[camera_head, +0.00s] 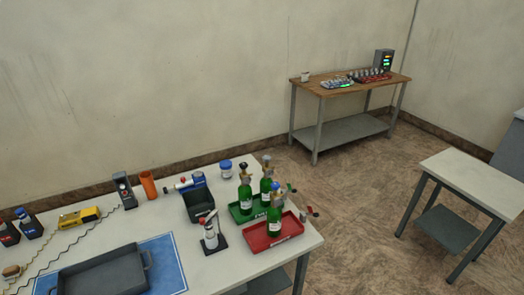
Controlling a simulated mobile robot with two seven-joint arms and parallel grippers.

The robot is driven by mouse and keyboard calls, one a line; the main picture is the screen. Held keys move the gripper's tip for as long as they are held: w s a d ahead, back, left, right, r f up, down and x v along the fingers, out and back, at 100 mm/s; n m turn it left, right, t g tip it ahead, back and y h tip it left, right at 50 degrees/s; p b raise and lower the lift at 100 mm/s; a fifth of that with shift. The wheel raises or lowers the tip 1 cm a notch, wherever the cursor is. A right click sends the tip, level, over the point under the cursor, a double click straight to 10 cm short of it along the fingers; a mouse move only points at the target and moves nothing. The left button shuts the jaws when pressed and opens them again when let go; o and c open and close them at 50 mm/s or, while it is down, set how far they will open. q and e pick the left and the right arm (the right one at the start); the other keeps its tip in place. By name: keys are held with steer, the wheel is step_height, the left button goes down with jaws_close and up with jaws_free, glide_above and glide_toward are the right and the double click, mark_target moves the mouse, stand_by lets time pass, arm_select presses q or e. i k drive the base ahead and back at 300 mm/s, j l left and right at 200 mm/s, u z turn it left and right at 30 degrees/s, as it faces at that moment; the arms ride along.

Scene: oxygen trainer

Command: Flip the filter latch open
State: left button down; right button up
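No part clearly reads as the filter latch from this distance. A small white cylinder on a black stand (211,238) stands near the front edge of the white table (215,268); I cannot tell whether it carries a latch. Behind it is a black open bin (199,203) with a blue, white and red item (190,183) at its back. Green bottles with valve tops (275,219) stand on a green tray and a red tray to the right. Neither of my grippers shows in the head view.
A dark grey tray (105,274) lies on a blue mat (168,272). An orange cylinder (148,185), a yellow device (79,218) and a blue-lidded jar (226,169) stand farther back. A wooden bench (338,91) is by the wall. A white side table (480,180) is bare.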

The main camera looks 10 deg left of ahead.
mark_target(202, 221)
steer(key=i, duration=1.05)
steer(key=u, duration=0.3)
